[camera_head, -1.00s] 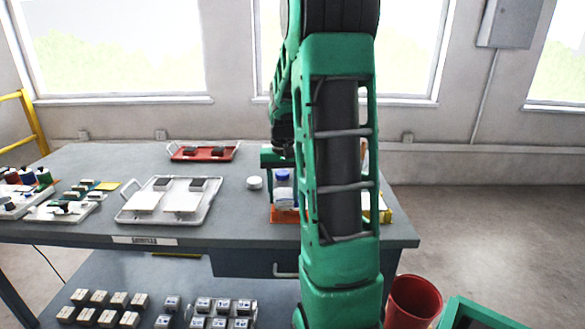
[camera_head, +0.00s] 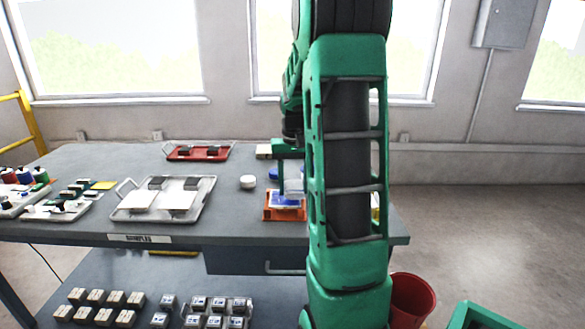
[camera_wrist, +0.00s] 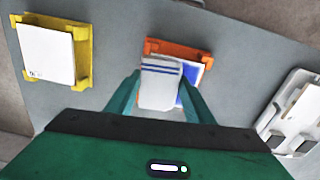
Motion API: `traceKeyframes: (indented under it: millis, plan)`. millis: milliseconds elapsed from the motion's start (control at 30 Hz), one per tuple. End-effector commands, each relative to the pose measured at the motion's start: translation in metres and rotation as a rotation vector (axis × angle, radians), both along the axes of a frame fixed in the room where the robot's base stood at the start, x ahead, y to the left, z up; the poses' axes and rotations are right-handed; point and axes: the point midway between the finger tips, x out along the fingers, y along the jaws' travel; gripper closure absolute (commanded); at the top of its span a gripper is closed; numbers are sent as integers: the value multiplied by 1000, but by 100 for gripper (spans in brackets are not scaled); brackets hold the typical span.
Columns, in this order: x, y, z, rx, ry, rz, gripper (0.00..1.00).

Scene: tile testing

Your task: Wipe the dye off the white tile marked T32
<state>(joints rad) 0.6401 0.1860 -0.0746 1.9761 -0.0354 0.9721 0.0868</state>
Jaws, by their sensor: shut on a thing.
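My gripper (camera_wrist: 160,95) is shut on a folded white cloth (camera_wrist: 158,90) with blue stripes. In the wrist view the cloth covers part of a white tile with blue dye (camera_wrist: 192,71) in an orange holder (camera_wrist: 165,47). I cannot tell whether the cloth touches the tile. In the head view the blue-dyed tile (camera_head: 283,199) shows in the orange holder (camera_head: 285,214), below my gripper (camera_head: 291,177), which is partly hidden by my arm. No T32 mark is readable on it.
A yellow holder (camera_wrist: 85,72) with a white labelled tile (camera_wrist: 45,54) stands to the left in the wrist view. A white tray (camera_head: 140,214), a round white jar (camera_head: 247,182) and a red tray (camera_head: 228,153) are on the bench. A red bin (camera_head: 412,302) stands at right.

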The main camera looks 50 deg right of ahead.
Motion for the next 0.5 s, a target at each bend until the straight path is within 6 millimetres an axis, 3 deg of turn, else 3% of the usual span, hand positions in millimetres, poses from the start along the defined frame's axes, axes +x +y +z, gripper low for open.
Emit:
traceKeyframes:
  millis: [500]
  plan:
    - [4, 5, 47, -1, -1, 8, 78]
